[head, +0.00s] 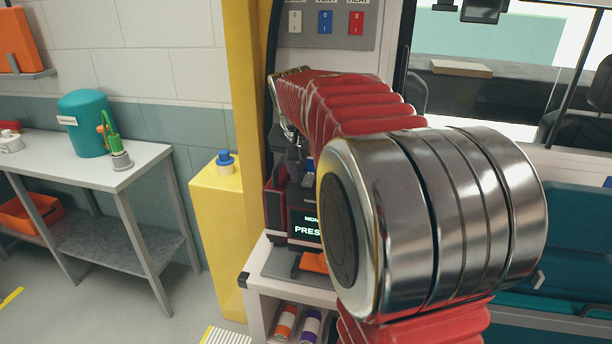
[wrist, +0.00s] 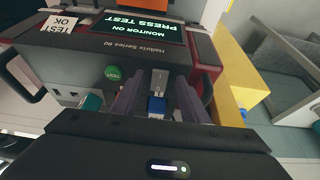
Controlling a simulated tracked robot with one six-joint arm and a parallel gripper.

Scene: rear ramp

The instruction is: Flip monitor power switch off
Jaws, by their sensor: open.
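The monitor (wrist: 160,50) fills the upper wrist view, dark with red sides. Its screen (wrist: 146,28) reads "MONITOR ON PRESS TEST". A green TEST button (wrist: 113,73) is on its front. A grey-and-blue switch (wrist: 157,104) is right of that button, between the fingertips of my gripper (wrist: 158,98). My gripper is open, one finger on each side of the switch; I cannot tell whether either touches it. In the head view the monitor (head: 306,228) stands on a white cabinet, and my arm hides much of it.
A wall panel (head: 325,42) with several switches is above the monitor. A yellow cabinet (head: 213,235) with a blue-topped bottle (head: 225,162) stands at left. A grey bench (head: 70,160) holds a teal container (head: 84,122). An orange object (head: 314,262) lies below the monitor.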

